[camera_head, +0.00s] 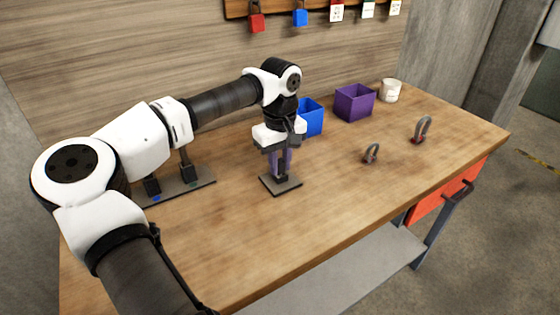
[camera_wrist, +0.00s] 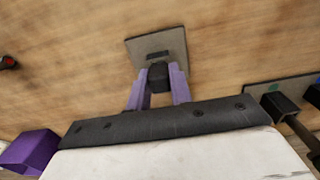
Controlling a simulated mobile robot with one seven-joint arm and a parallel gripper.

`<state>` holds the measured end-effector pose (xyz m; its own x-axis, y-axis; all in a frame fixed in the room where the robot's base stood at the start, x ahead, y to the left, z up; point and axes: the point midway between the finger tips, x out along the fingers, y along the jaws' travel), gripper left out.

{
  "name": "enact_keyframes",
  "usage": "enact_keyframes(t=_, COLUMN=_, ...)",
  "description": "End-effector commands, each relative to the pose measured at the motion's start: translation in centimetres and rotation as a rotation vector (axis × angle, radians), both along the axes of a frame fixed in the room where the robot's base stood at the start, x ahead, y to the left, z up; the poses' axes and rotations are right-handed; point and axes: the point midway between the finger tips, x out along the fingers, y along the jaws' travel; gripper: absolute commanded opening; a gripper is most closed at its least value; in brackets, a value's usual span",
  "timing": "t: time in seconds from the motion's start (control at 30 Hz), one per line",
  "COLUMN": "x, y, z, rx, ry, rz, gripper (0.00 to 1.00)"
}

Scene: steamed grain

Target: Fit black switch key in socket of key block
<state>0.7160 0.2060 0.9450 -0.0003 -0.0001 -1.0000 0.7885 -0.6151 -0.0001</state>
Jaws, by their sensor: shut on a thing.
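My gripper (camera_head: 281,158) points down with its purple fingers shut on a small black block, which looks like the black switch key (camera_wrist: 159,77). The key is at a small square grey plate (camera_head: 281,185) on the table. In the wrist view, the plate (camera_wrist: 174,43) has a dark slot-like mark beyond the key. I cannot tell whether the key touches the plate or is raised from it. A longer grey base (camera_head: 203,181) with black upright pieces and blue and green marks, possibly the key block, lies at left, partly behind my arm. Its socket is not clear.
A blue bin (camera_head: 312,118), a purple bin (camera_head: 354,102) and a white cup (camera_head: 390,91) stand along the back. Two grey shackles (camera_head: 371,153) (camera_head: 422,130) are at right. Padlocks hang on the wall board (camera_head: 280,8). The front right tabletop is clear.

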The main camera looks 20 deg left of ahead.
Motion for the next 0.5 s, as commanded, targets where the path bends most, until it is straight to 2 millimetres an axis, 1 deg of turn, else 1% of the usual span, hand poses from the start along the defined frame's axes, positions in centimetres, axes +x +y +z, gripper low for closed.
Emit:
enact_keyframes(t=0.03, x=0.00, y=0.00, z=0.01, rx=0.000, ry=0.000, rz=0.000, gripper=0.00)
enact_keyframes(t=0.07, x=0.00, y=0.00, z=0.01, rx=0.000, ry=0.000, rz=0.000, gripper=0.24)
enact_keyframes(t=0.23, x=0.01, y=0.01, z=0.01, rx=0.000, ry=0.000, rz=0.000, gripper=0.46)
enact_keyframes(t=0.5, x=0.01, y=0.01, z=0.05, rx=0.000, ry=0.000, rz=0.000, gripper=0.47)
